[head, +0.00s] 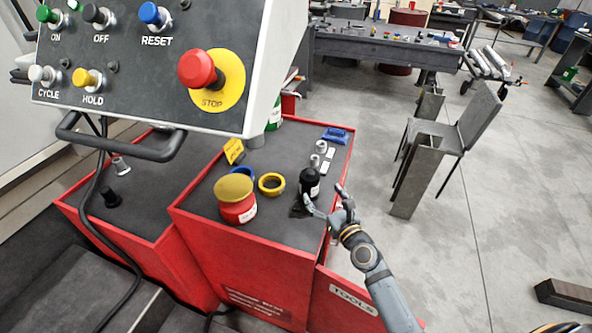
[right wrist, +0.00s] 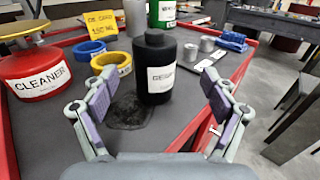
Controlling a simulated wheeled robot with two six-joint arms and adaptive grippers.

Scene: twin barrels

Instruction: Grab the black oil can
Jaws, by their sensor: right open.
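The black oil can (head: 310,183) stands upright on the dark top of the red tool cabinet (head: 262,225), near its right edge. In the right wrist view the black oil can (right wrist: 154,72) has a white label and a narrower cap, and a dark stain lies beside its base. My right gripper (head: 323,203) reaches in from the lower right. In the right wrist view my right gripper (right wrist: 160,92) is open, with the can ahead between the lines of its two fingers. My left gripper is not in view.
A red cleaner can (head: 238,208), yellow ring (head: 271,184), yellow sign (head: 234,150) and blue cloth (head: 336,135) share the top. Small grey cylinders (right wrist: 199,47) stand behind the can. The control panel (head: 150,60) overhangs at upper left.

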